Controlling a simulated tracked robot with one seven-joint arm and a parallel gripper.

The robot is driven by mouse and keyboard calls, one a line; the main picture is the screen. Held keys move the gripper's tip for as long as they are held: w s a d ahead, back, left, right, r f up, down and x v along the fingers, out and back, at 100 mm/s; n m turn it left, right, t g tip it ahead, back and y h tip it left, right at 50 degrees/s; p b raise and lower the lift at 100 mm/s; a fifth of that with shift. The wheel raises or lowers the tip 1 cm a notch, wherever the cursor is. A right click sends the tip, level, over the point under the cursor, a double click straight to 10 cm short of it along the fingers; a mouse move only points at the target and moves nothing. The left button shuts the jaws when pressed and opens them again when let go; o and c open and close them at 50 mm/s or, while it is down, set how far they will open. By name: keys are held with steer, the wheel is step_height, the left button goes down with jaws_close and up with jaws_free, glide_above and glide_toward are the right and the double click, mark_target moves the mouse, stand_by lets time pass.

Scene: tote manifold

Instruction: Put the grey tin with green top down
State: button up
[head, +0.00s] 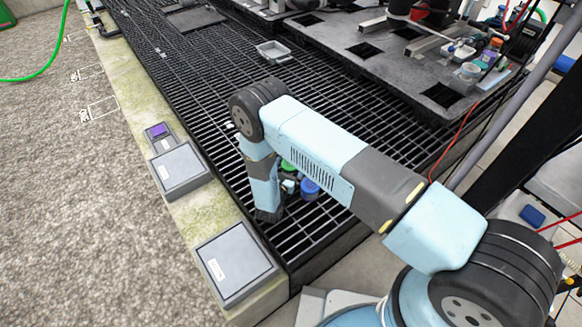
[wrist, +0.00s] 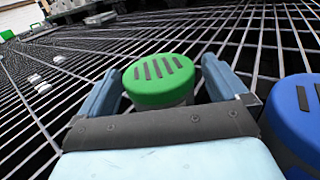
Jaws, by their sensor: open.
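The grey tin with green top (wrist: 160,82) stands on the black grating in the wrist view, between the two fingers of my gripper (wrist: 160,85). The fingers are apart, with a gap showing on both sides of the tin. Its green lid has dark ribs; most of its grey body is hidden behind my gripper. In the head view the green top (head: 287,166) shows only partly behind my arm, and my gripper is mostly hidden there.
A blue-topped tin (wrist: 298,112) stands close to the right of my gripper; it also shows in the head view (head: 309,187). A small grey tray (head: 273,51) lies farther back on the grating (head: 215,75). Grey boxes (head: 235,262) line the stone ledge at left.

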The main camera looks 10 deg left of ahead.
steer(key=s, duration=0.3)
steer(key=s+a, duration=0.1)
steer(key=s, duration=0.7)
steer(key=shift+s+a, duration=0.2)
steer(key=shift+s, duration=0.05)
steer(key=shift+w, duration=0.1)
steer(key=w+d+r+m+g+h, duration=0.3)
steer(key=w+d+r+m, duration=0.15)
steer(key=r, duration=0.45)
steer(key=w+d+r+m+g+h, duration=0.2)
steer(key=w+d+r+m+h, duration=0.25)
steer(key=r, duration=0.55)
steer(key=w+d+r+m+g+h, duration=0.3)
steer(key=d+r+m, duration=0.15)
steer(key=r, duration=0.45)
steer(key=s+d+r+m+g+y, duration=0.25)
steer(key=d+r+m+g, duration=0.55)
steer(key=d+r, duration=0.8)
steer(key=s+d+r+m+t+y, duration=0.2)
steer(key=s+d+r+m+y, duration=0.3)
steer(key=s+r, duration=0.4)
steer(key=s+d+r+m+t+y, duration=0.1)
steer(key=s+d+r+m+y, duration=0.4)
steer(key=s, duration=0.9)
step_height(320, 180, up, 5)
steer(key=d+m, duration=0.2)
steer(key=m, duration=0.1)
steer(key=shift+s+f+t, duration=0.15)
steer(key=shift+s+t, duration=0.15)
steer(key=shift+t, duration=0.1)
